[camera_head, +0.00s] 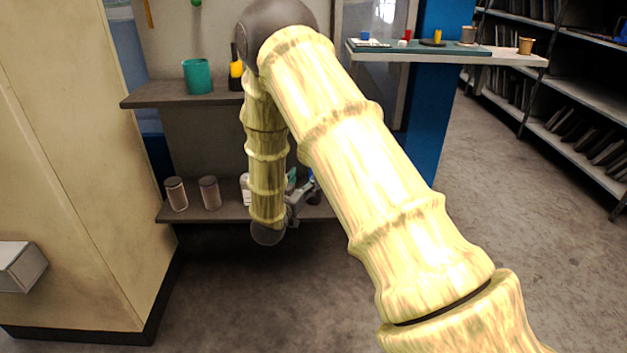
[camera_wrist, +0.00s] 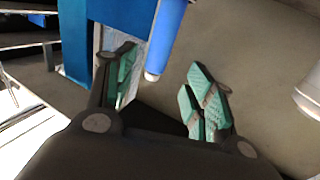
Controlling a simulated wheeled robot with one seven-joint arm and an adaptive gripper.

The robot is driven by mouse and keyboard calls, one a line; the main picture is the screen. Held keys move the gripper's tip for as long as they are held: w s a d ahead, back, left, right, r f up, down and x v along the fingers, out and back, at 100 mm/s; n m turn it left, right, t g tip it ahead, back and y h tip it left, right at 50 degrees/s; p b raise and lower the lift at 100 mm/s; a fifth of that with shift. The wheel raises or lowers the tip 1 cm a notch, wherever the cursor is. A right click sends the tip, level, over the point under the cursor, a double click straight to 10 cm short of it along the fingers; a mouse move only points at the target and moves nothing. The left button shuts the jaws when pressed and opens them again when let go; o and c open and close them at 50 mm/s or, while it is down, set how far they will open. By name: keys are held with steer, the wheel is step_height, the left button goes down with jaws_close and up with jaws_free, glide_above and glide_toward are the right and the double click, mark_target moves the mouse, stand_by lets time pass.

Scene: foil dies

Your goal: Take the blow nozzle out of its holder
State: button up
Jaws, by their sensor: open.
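My gripper (camera_wrist: 161,68) is open in the wrist view, its two green-padded fingers apart. A blue cylinder with a pale end (camera_wrist: 168,38) lies ahead of the gap between the fingertips; it may be the blow nozzle or part of its holder, but I cannot tell. No finger is seen closed on it. In the head view my gripper (camera_head: 298,188) is small and partly hidden behind my arm, at the lower shelf. A small blue bit (camera_head: 312,180) shows beside it. No holder can be made out clearly.
The lower shelf (camera_head: 232,213) bears two grey-brown canisters (camera_head: 209,193) and a white container (camera_head: 246,188). The upper shelf (camera_head: 160,97) bears a teal cup (camera_head: 197,77) and a black-and-yellow item (camera_head: 236,74). A pale cabinet (camera_head: 75,150) stands left.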

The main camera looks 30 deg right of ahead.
steer(key=shift+f+b+x, duration=0.15)
steer(key=shift+b+x, duration=0.8)
steer(key=shift+x, duration=1.25)
steer(key=shift+f+b+x, duration=0.1)
steer(key=shift+b+x, duration=0.8)
steer(key=shift+x, duration=1.25)
steer(key=shift+d+r, duration=0.15)
steer(key=shift+d, duration=0.1)
jaws_close()
